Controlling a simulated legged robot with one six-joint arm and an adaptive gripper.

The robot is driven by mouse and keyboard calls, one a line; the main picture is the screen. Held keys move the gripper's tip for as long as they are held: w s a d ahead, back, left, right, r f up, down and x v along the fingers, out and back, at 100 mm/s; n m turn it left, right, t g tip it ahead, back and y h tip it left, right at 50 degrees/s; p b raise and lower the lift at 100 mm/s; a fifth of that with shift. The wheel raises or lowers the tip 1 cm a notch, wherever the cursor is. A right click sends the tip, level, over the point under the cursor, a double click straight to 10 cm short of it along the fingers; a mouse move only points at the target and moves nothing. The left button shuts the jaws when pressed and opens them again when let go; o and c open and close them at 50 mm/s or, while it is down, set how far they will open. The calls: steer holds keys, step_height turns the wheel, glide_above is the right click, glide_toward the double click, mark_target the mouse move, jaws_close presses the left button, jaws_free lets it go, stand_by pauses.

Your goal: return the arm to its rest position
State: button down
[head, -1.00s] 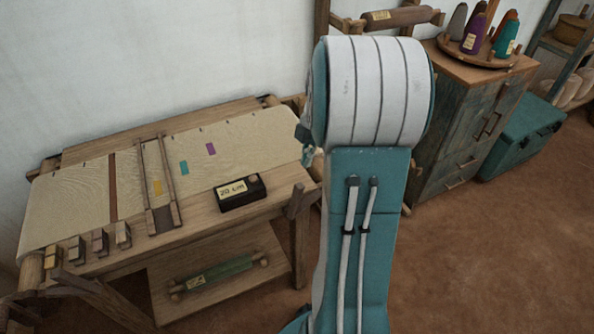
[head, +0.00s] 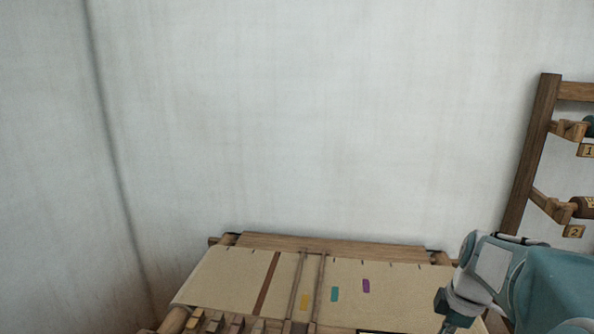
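My arm shows at the lower right of the head view as white and teal links, close to the camera. Its near part is cut off by the right and bottom edges. A white wrist-like part with a small dark piece on its left overlaps the loom's right end in the picture; I cannot tell whether they touch. No gripper fingers can be made out, so whether my gripper is open or holds something is not shown. The loom (head: 225,278) stands against the wall, with cream cloth that has a brown stripe and yellow, teal and purple patches.
Several small wooden blocks (head: 214,322) line the loom's near left edge. A wooden rack (head: 530,150) with numbered pegs stands at the right. The pale wall (head: 300,120) fills most of the view. The floor is out of view.

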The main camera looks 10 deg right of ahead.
steer(key=s+a+r+m+t, duration=0.2)
steer(key=s+a+m, duration=0.3)
steer(key=a, duration=0.3)
steer(key=s+a+r+m+t+h, duration=0.1)
steer(key=s+a+r+m+t, duration=0.1)
steer(key=s+a+m, duration=0.4)
steer(key=a+r+m, duration=0.1)
steer(key=a, duration=0.2)
steer(key=shift+a+r+m+t, duration=0.3)
steer(key=shift+r+m+t, duration=0.1)
